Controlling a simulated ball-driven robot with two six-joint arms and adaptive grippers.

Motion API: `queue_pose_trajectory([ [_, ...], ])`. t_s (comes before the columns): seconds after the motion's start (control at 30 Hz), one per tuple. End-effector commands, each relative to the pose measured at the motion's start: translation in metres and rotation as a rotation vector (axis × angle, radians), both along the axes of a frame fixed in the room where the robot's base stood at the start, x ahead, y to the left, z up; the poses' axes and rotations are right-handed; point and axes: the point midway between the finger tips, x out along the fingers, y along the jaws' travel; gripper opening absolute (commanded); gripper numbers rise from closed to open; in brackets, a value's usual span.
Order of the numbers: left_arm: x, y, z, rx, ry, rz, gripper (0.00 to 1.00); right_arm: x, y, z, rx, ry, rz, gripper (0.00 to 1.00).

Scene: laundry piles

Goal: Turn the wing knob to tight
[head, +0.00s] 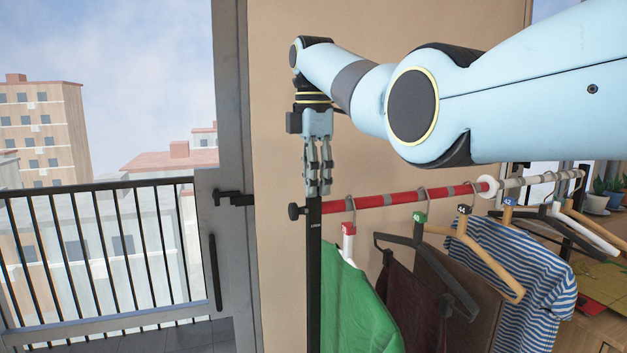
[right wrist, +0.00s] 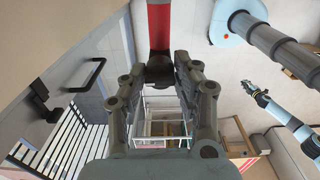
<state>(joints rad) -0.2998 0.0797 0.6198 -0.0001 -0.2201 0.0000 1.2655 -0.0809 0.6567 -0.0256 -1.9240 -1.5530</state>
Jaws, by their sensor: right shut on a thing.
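The clothes rack's black post (head: 314,270) stands upright at the left end of the red rail (head: 390,199). A small black round knob (head: 293,211) sticks out to the left near the post's top. My right gripper (head: 318,192) points down over the post's top with its fingers close together. In the right wrist view, my right gripper (right wrist: 166,84) is shut on a dark piece (right wrist: 165,70) at the end of the red rail, apparently the wing knob. Its wings are hidden by the fingers. My left gripper (right wrist: 246,85) shows small in the right wrist view, its fingers unclear.
Hangers hold a green garment (head: 355,305), dark garments and a striped shirt (head: 500,260) along the rail. A white collar (head: 488,187) sits farther along it. A tan wall is behind; a balcony railing (head: 100,250) and a door frame (head: 232,180) are at left.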

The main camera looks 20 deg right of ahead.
Motion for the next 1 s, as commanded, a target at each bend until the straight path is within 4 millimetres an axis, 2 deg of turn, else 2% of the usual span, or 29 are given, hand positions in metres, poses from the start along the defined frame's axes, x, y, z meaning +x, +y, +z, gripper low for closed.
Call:
queue_pose_trajectory([
  [0.17,0.0,0.0,0.0,0.0,0.0,0.0,0.0,0.0,0.0,0.001,0.0,-0.003,0.0,0.0],
  [0.2,0.0,0.0,0.0,0.0,0.0,0.0,0.0,0.0,0.0,0.001,0.0,-0.003,0.0,0.35],
  [0.33,0.0,0.0,0.0,0.0,0.0,0.0,0.0,0.0,0.0,0.001,0.0,-0.002,0.0,0.52],
  [0.67,-0.001,0.002,0.0,0.002,0.001,0.0,0.0,0.0,0.0,0.004,0.0,-0.002,-0.001,0.53],
  [0.77,-0.001,0.001,0.0,0.001,0.001,0.0,0.0,0.001,0.0,0.016,0.0,-0.004,-0.001,0.53],
  [1.0,0.0,0.001,0.0,0.001,0.0,0.0,0.0,0.001,0.0,0.069,0.0,-0.004,-0.001,0.53],
])
